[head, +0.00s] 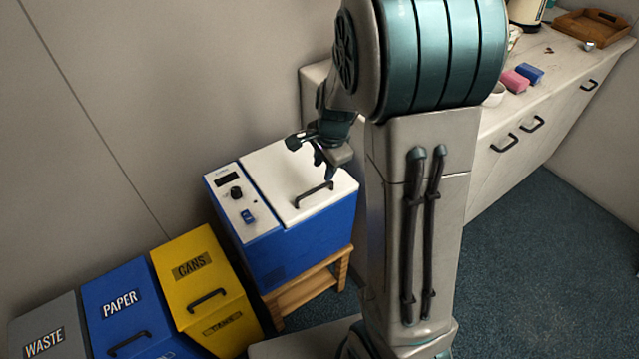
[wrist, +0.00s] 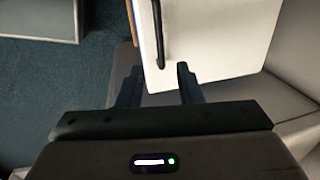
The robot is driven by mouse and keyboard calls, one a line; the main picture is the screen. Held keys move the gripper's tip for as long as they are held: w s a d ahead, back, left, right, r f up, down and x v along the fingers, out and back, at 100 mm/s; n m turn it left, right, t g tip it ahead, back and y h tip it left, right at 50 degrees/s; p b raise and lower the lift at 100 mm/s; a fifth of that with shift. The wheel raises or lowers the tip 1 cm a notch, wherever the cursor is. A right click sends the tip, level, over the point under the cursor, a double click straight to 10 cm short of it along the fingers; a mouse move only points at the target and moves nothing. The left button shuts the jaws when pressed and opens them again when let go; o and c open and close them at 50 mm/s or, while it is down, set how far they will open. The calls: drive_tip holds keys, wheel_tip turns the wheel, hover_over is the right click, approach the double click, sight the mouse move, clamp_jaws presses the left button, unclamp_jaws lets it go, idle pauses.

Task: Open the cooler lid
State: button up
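The cooler (head: 300,238) is a blue box with a white lid (head: 287,176) and a control panel on its left side. It stands on a wooden stand, and the lid is shut. A dark bar handle (head: 314,195) sits on the lid near its front edge.
Waste, paper and cans bins (head: 200,275) stand left of the cooler. A counter (head: 545,95) with drawers runs along the right, with sponges (head: 516,81) and a wooden tray (head: 590,27) on it. The carpet (head: 540,270) at the right is clear.

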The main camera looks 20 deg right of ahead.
sight(319, 187)
drive_tip(key=f, duration=0.2)
drive_tip(key=w+f, duration=0.1)
drive_tip(key=f, duration=0.2)
drive_tip(key=f+b, duration=0.1)
drive_tip(key=f, duration=0.1)
drive_tip(key=shift+w+a+f, duration=0.2)
drive_tip(key=shift+a+f, duration=0.05)
drive_tip(key=shift+f, duration=0.15)
clamp_jaws()
